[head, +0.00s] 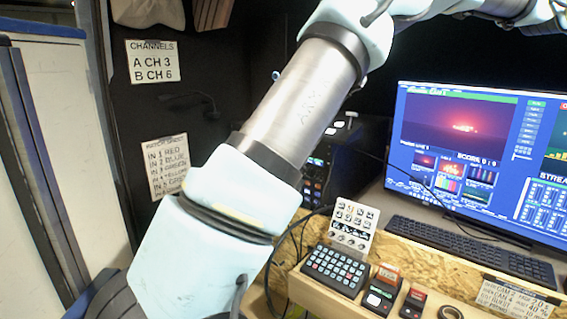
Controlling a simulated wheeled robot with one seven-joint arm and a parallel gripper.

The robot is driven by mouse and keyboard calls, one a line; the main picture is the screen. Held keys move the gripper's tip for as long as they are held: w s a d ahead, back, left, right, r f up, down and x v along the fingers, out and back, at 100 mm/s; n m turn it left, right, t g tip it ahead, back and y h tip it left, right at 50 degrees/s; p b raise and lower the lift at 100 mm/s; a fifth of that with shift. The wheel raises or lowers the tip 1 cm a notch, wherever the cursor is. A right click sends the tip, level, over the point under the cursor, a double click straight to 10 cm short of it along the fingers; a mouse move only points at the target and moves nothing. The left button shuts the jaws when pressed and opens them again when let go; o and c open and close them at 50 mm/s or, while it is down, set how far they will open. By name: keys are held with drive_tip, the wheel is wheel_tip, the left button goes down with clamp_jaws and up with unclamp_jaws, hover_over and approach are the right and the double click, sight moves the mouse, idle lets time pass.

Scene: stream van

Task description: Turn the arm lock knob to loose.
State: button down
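I cannot make out the arm lock knob in the head view. A small bluish round part (276,75) shows at the left edge of my arm's metal link, and I cannot tell what it belongs to. My own arm crosses the picture from the lower left to the top right and hides much of the middle. It leaves the picture at the top right. My gripper is not in view.
A monitor (480,150) and black keyboard (455,243) stand on the desk at right. A wooden ledge (430,275) in front holds a button pad (336,271) and small devices. A dark equipment unit (345,160) sits behind my arm. Paper signs (152,61) hang at left.

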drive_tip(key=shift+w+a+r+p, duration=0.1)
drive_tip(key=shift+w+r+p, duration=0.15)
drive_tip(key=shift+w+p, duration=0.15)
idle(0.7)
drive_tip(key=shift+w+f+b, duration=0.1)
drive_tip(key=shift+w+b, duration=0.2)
drive_tip(key=shift+b, duration=0.45)
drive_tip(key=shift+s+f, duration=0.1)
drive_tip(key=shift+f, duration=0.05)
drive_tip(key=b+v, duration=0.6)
drive_tip(key=b, duration=0.2)
idle(0.4)
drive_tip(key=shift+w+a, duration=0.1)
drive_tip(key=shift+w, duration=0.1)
